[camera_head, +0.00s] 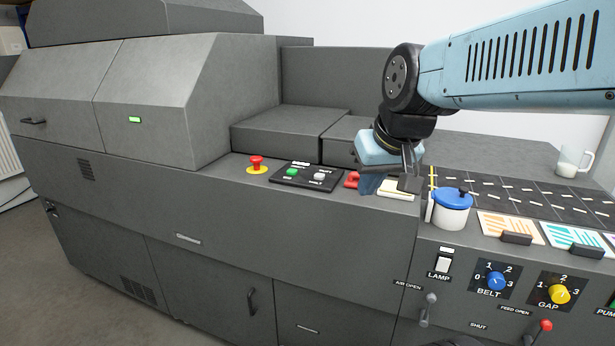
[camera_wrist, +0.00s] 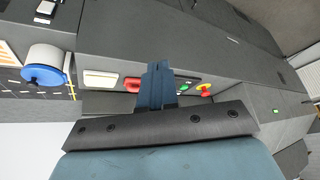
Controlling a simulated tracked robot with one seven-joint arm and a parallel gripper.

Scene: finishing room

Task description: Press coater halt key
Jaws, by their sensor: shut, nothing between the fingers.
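The black key panel (camera_head: 305,177) lies on the grey machine ledge. It carries a green key (camera_head: 293,171) on the left and a pale key (camera_head: 320,176) on the right; the tiny label below the pale key seems to read HALT. My gripper (camera_head: 367,190) is shut and empty, to the right of the panel, by a red item. In the wrist view my shut dark blue fingers (camera_wrist: 157,66) cover part of the panel, and the green key (camera_wrist: 187,84) shows just right of them. The pale key cannot be made out there.
A red mushroom button (camera_head: 256,163) on a yellow base stands left of the panel. The red item (camera_head: 352,180) and a pale pad (camera_head: 398,190) lie to its right, then a blue-lidded white pot (camera_head: 452,209). Raised grey blocks (camera_head: 290,128) stand behind the ledge.

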